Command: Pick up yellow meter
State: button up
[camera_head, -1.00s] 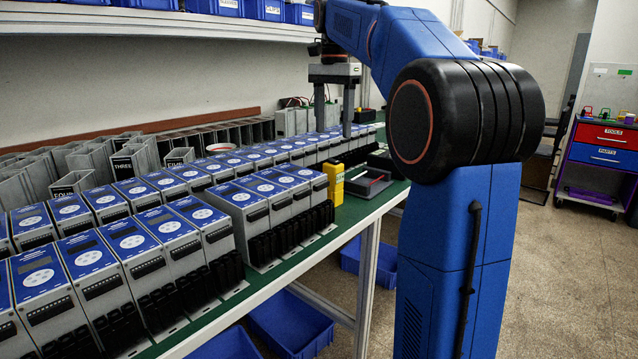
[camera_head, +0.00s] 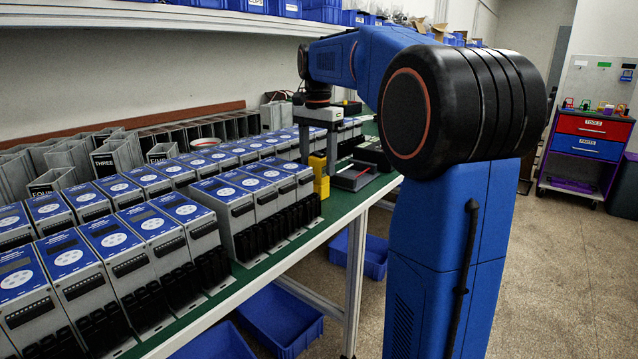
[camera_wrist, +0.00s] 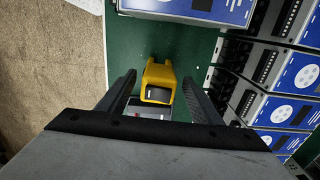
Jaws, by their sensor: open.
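The yellow meter (camera_head: 320,176) stands on the green bench top, just past the end of the front row of blue-topped units. In the wrist view the yellow meter (camera_wrist: 158,82) lies between the two fingers, nearer their tips, with a small dark display on its face. My gripper (camera_head: 319,150) points down at the meter from above. In the wrist view my gripper (camera_wrist: 155,85) is open, with one finger on each side of the meter and a gap visible on both sides. I cannot tell how far the fingertips are above the bench.
Rows of blue-topped soft starters (camera_head: 150,222) fill the bench (camera_head: 262,270) to the left of the meter. Blue bins (camera_head: 280,320) sit below. A shelf (camera_head: 150,18) runs above along the wall.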

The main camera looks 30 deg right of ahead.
aim_at(319, 177)
jog(key=shift+d+f, duration=0.2)
jog(key=shift+f, duration=2.3)
jog(key=c, duration=1.3)
